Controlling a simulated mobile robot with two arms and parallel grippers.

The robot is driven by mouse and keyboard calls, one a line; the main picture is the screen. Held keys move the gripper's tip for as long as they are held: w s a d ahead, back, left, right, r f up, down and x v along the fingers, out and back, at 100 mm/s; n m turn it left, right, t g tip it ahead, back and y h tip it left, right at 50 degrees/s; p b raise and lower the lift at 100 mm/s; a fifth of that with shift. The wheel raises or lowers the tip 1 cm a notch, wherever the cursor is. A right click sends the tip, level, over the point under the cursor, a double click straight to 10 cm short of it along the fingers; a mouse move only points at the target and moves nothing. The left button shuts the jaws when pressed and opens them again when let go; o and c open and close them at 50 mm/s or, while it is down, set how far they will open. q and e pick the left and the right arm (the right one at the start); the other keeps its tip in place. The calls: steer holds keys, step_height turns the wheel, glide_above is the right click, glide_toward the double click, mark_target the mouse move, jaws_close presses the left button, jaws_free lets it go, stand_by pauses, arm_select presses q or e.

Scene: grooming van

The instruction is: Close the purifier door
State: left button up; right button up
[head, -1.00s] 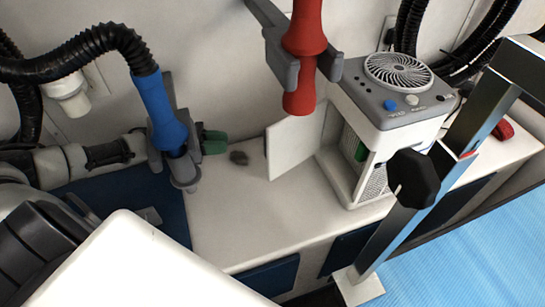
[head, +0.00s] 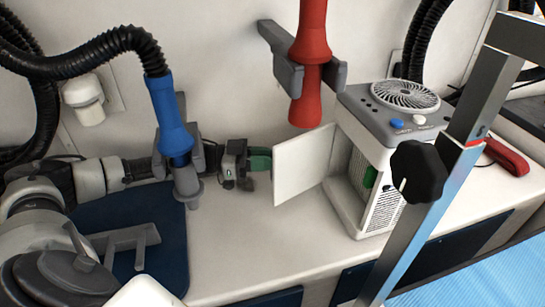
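The purifier (head: 372,130) is a white box with a grey top, a round fan grille and a blue button. It stands on the white counter against the wall. Its flat white door (head: 302,166) stands open, swung out to the left, and the opening shows a green part (head: 370,177) inside. My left gripper (head: 258,160), dark with green on its fingers, reaches in from the left behind the blue nozzle. Its tips are just left of the door's free edge; I cannot tell whether they touch. The finger gap is not clear. My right gripper is not in view.
A blue hose nozzle (head: 170,120) in a grey holder stands in front of my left wrist. A red nozzle (head: 308,75) hangs in a wall holder above the door. A metal post with a black knob (head: 418,171) stands before the purifier. Counter (head: 260,235) below the door is clear.

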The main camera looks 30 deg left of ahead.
mark_target(298, 161)
arm_select(q)
steer(key=shift+x, duration=0.95)
steer(key=shift+w, duration=0.15)
steer(key=shift+d, duration=0.1)
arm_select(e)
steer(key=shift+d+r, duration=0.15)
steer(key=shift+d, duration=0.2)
arm_select(q)
jaws_close()
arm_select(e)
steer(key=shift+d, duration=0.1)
